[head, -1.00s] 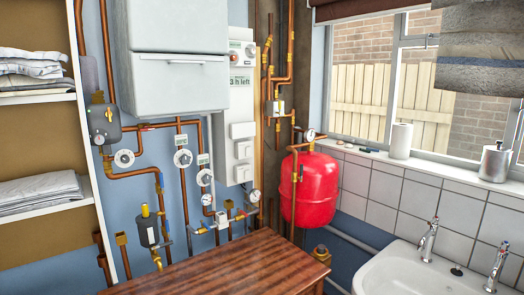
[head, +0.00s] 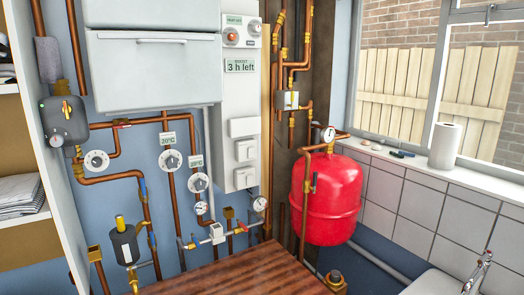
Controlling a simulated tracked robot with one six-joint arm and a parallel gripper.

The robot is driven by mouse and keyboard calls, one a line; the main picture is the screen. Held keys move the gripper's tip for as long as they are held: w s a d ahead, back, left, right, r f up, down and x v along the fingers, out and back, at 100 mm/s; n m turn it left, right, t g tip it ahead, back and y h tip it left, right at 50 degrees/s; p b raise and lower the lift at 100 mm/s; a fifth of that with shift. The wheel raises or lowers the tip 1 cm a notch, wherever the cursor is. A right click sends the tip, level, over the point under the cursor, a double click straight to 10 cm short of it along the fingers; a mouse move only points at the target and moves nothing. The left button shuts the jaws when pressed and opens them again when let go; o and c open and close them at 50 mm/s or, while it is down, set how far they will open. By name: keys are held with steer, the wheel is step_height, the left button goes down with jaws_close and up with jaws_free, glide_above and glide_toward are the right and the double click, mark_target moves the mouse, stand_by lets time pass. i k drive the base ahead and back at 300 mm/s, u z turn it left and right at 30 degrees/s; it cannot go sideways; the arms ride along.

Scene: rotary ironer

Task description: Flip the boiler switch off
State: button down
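The boiler is the large grey-white cabinet (head: 152,70) on the blue wall. To its right is a tall light-grey control panel (head: 250,95). White rocker-type switches sit low on it: an upper one (head: 243,127), a middle one (head: 245,150) and a lower one (head: 243,178). I cannot read which is the boiler switch or tell its position. Above them a display (head: 240,66) reads "3 h left", and a dial unit (head: 241,32) with an orange-red spot is at the top. My gripper is not in view.
Copper pipes with dials (head: 171,160) and gauges run below the boiler. A red tank (head: 326,198) stands right of the panel. A wooden top (head: 240,272) lies below, with a shelf unit (head: 45,180) at left and a sink (head: 445,285) at right.

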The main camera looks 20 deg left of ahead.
mark_target(251, 150)
steer(key=i, duration=0.45)
steer(key=u, duration=2.45)
steer(key=i, duration=0.5)
